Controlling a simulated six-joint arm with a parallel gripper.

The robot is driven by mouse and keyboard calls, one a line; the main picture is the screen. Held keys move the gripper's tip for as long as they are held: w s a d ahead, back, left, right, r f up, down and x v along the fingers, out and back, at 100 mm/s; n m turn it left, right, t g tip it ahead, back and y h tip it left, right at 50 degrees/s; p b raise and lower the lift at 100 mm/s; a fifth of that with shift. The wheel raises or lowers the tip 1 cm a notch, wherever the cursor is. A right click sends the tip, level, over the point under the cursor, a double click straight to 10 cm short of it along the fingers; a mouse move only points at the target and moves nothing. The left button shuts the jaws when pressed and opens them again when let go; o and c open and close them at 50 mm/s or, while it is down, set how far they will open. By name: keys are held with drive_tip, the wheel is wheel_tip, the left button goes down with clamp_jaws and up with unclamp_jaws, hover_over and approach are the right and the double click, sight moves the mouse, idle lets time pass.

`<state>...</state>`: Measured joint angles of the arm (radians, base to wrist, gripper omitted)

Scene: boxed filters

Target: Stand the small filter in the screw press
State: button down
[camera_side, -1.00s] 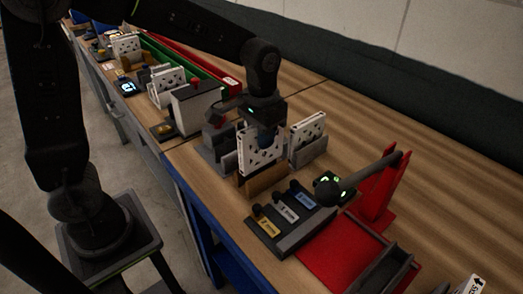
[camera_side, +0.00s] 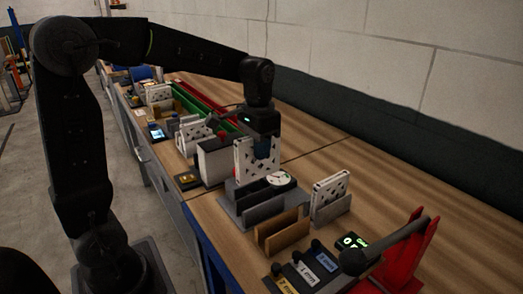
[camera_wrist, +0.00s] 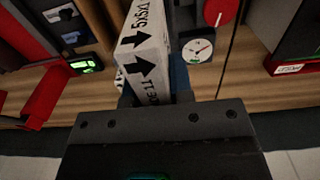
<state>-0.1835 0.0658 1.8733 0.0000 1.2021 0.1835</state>
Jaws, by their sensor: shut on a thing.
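A white filter with dark spots (camera_side: 250,158) is upright in my gripper (camera_side: 264,148). Its edge, printed with black arrows and lettering, shows in the wrist view (camera_wrist: 145,50). The gripper is shut on it from above. The filter is over the rear of a grey slotted fixture (camera_side: 240,205) with a round white dial (camera_side: 280,178); the dial also shows in the wrist view (camera_wrist: 200,47). I cannot tell whether the filter's lower edge touches this fixture, or for certain that it is the screw press.
A wooden slotted holder (camera_side: 282,236) stands empty in front. Another spotted filter (camera_side: 330,196) stands to the right. A red lever device (camera_side: 405,255) and a labelled block (camera_side: 305,270) are nearer. A grey box (camera_side: 213,162) is close on the left. The bench's back right is clear.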

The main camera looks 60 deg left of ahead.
sight(259, 177)
drive_tip(key=shift+f, duration=0.1)
drive_tip(key=shift+f, duration=2.35)
drive_tip(key=shift+f, duration=0.25)
drive_tip(key=shift+f, duration=1)
drive_tip(key=shift+f, duration=0.15)
drive_tip(key=shift+f, duration=1.05)
drive_tip(key=shift+f, duration=0.45)
drive_tip(key=shift+f, duration=0.35)
drive_tip(key=shift+f, duration=0.25)
